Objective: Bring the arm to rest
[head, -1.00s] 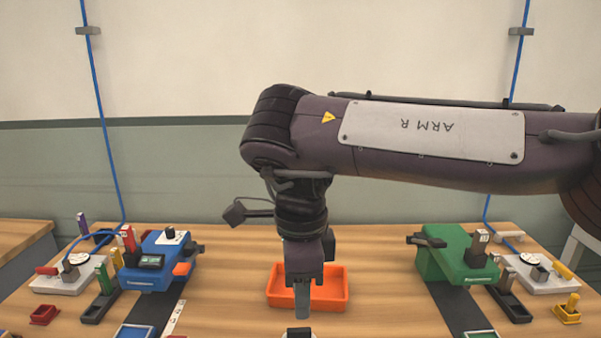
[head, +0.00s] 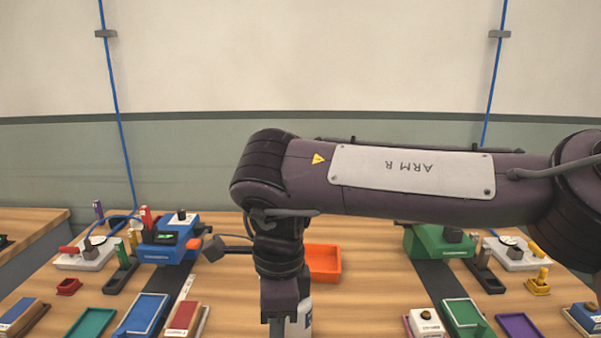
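My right arm (head: 410,185), marked ARM R, comes in from the right and reaches across the middle of the head view. Its elbow bends at the left end, and the lower part hangs straight down over the table. My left gripper is out of view.
The wooden table (head: 375,270) carries a blue machine (head: 168,243) at left, a green machine (head: 438,242) at right and an orange tray (head: 324,263) in the middle. Several small coloured trays and pads line the front. Bare wood shows right of the arm.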

